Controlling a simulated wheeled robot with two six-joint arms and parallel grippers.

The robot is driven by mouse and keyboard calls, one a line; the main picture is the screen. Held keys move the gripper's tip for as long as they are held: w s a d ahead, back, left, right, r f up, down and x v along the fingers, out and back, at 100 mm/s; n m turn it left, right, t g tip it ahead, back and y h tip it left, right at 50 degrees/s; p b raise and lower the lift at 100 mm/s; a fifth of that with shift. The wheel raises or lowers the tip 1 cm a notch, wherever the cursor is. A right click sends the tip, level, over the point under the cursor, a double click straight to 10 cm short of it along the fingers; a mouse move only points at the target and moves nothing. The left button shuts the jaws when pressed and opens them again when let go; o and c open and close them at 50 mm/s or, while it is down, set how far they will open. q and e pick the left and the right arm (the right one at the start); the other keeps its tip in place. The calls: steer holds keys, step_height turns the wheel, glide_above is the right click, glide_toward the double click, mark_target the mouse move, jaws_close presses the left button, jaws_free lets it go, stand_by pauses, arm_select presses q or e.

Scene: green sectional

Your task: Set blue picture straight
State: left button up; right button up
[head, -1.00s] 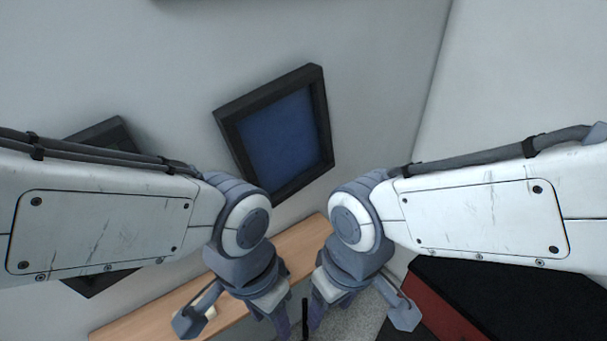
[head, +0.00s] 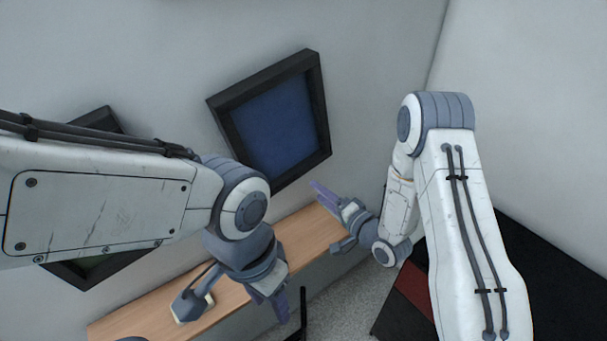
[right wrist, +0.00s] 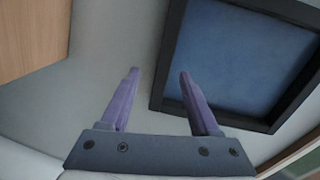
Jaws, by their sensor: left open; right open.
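The blue picture (head: 281,127) in a thick black frame hangs on the grey wall and is visibly tilted in the head view. It also fills the upper right of the right wrist view (right wrist: 240,55). My right gripper (head: 319,190) is open and empty just below the picture's lower right corner. In the right wrist view its two purple fingers (right wrist: 158,78) stand apart with nothing between them, and the right finger overlaps the frame's edge; I cannot tell whether it touches. My left gripper (head: 276,312) is open, pointing down over the wooden shelf, with its fingertips partly hidden by each other.
A second dark-framed picture (head: 95,270) hangs at left, mostly hidden behind my left arm. A wooden shelf or tabletop (head: 310,232) runs along the wall below the pictures. A black and red piece (head: 412,290) lies at lower right. Bare wall is right of the blue picture.

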mark_target(302, 174)
steer(key=shift+m+t, duration=0.6)
steer(key=shift+m, duration=0.1)
steer(key=p+x, duration=0.1)
steer(key=x, duration=0.1)
steer(key=p+x, duration=0.1)
steer(key=x, duration=0.2)
steer(key=p+x, duration=0.1)
steer(key=x, duration=0.2)
steer(key=shift+w+d+r, duration=0.1)
steer(key=shift+d+r, duration=0.1)
steer(key=shift+r, duration=0.05)
steer(key=shift+w+a+f+p, duration=0.1)
steer(key=shift+w+a+p, duration=0.3)
steer(key=shift+w, duration=0.2)
jaws_close()
